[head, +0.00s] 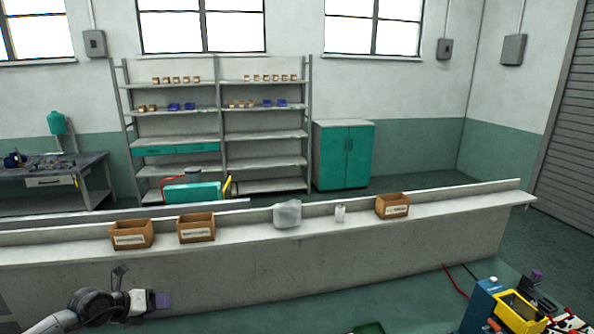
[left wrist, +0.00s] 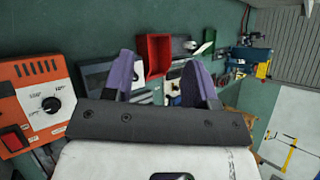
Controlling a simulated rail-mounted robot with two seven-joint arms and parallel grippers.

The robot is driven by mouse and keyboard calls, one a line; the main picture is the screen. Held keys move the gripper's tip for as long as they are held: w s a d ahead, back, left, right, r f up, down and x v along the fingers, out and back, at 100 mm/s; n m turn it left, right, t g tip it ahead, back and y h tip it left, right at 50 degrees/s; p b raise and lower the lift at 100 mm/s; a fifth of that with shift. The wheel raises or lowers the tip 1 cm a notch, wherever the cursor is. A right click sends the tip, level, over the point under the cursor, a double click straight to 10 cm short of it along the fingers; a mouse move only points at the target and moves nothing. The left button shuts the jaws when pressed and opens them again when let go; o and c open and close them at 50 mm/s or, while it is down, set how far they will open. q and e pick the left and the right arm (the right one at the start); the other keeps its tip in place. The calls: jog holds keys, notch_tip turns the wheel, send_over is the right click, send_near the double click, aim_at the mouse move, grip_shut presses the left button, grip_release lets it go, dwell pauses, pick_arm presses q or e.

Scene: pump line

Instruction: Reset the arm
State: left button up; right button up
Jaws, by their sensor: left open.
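My left arm reaches in from the lower left of the head view. Its left gripper (head: 160,301) has purple fingers and is in front of the long concrete ledge, apart from it. In the left wrist view the left gripper (left wrist: 160,80) shows two purple fingers spread apart with nothing held between them. A red open bin (left wrist: 154,54) shows beyond the fingers. I cannot make out my right gripper in either view.
The ledge (head: 350,243) carries cardboard boxes (head: 131,234), a grey translucent bag-like item (head: 287,214) and a small white bottle (head: 340,213). A yellow bin (head: 516,318) is at lower right. An orange control box (left wrist: 37,103) is left in the wrist view.

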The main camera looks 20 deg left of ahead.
pick_arm(q)
jog(key=d+r+n+t+y, duration=0.4)
jog(key=r+n+t+y, duration=0.2)
jog(key=r+n, duration=0.45)
jog(key=d+r+n+t+y, duration=0.3)
jog(key=r+n+t+y, duration=0.3)
jog(key=r, duration=0.7)
jog(key=s+d+f+n+g+h, duration=0.2)
jog(key=s+d+f+n+g, duration=0.15)
jog(key=s+d+f, duration=0.35)
jog(key=s+d+f+n+g+h, duration=0.2)
jog(key=s+d+f+g, duration=0.15)
jog(key=f, duration=0.45)
jog(key=s+d+f+n+g+h, duration=0.2)
jog(key=s+d+f+n+g, duration=0.15)
jog(key=s+d+f, duration=0.35)
jog(key=s+d+f+n+g+h, duration=0.1)
jog(key=s+d+f+n+g, duration=0.2)
jog(key=s+f, duration=0.7)
jog(key=s+d+f+g+h, duration=0.2)
jog(key=s+f+g, duration=0.2)
jog(key=s+f, duration=0.6)
notch_tip(320, 180, up, 22)
jog(key=s+p, duration=0.1)
jog(key=p, duration=2.1)
jog(key=shift+r, duration=0.25)
